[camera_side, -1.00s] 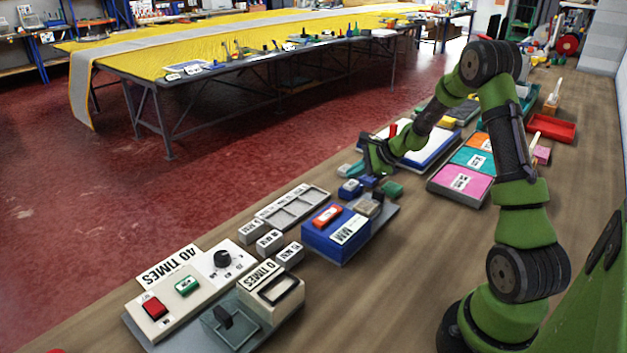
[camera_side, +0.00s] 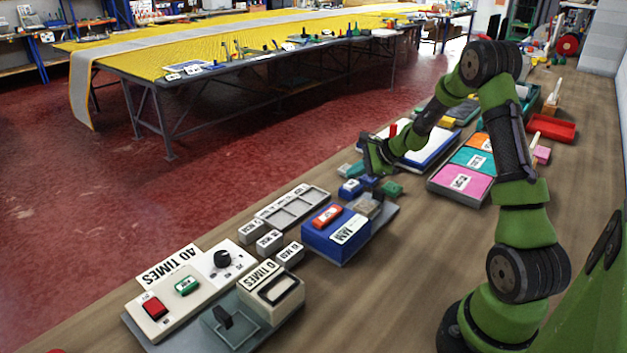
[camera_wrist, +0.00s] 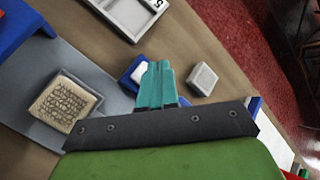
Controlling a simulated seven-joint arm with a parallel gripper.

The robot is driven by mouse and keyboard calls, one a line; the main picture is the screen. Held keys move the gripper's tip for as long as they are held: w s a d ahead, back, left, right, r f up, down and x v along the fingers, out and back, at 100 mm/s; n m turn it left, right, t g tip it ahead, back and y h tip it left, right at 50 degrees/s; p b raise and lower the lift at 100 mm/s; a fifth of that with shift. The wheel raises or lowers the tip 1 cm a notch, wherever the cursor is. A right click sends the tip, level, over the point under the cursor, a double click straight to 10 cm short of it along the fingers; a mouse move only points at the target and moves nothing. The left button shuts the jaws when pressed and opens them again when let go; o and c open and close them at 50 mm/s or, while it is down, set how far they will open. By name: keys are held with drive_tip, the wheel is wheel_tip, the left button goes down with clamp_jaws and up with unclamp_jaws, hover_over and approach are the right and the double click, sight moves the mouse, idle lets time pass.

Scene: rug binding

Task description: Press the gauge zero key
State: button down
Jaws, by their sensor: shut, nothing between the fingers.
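The gauge is probably the blue box (camera_side: 335,235) marked MM, with an orange-red key (camera_side: 326,215) on its top. I cannot read any wording on that key. A grey plate (camera_side: 385,221) extends from the box and carries a textured beige block (camera_side: 365,206). My gripper (camera_side: 372,168) is beyond the plate's far end, apart from the box and the key. In the wrist view my teal fingers (camera_wrist: 157,82) are together and empty. They partly hide a small blue block with a pale top (camera_wrist: 134,72).
A pale block (camera_wrist: 203,79) lies right of the fingers in the wrist view. A grey compartment tray (camera_side: 292,207) and several small labelled blocks lie left of the gauge. A control panel (camera_side: 205,275) stands nearer.

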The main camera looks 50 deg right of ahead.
sight(354, 184)
idle(0.7)
drive_tip(key=shift+f, duration=0.45)
drive_tip(key=shift+f, duration=0.45)
idle(0.4)
drive_tip(key=shift+r, duration=0.9)
drive_tip(key=shift+r, duration=2.5)
